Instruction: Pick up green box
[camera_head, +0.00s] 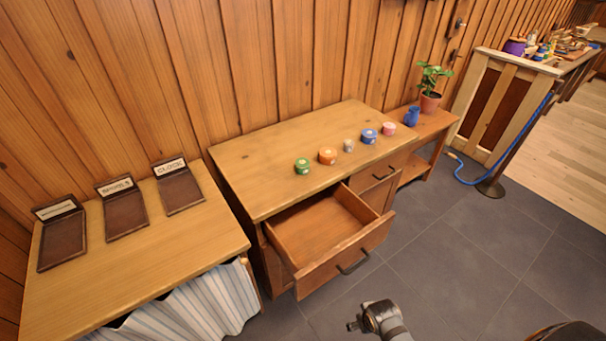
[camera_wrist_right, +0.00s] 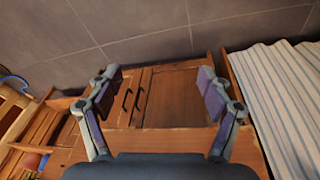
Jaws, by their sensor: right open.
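The green box (camera_head: 302,166) is a small round lidded container near the front edge of the wooden desk (camera_head: 250,158). It is the leftmost in a row of small containers. I cannot make it out in the right wrist view. My right gripper (camera_head: 357,324) is low in front of the desk, apart from the green box, and looks empty. In the right wrist view its two fingers (camera_wrist_right: 160,84) are spread wide, with the drawer area behind them. My left gripper is in neither view.
An open, empty drawer (camera_head: 335,262) juts out below the desk top. Orange (camera_head: 327,156), grey (camera_head: 348,146), blue (camera_head: 369,136) and pink (camera_head: 389,129) containers stand right of the green one. A potted plant (camera_head: 430,102) and blue vase (camera_head: 411,116) stand further right.

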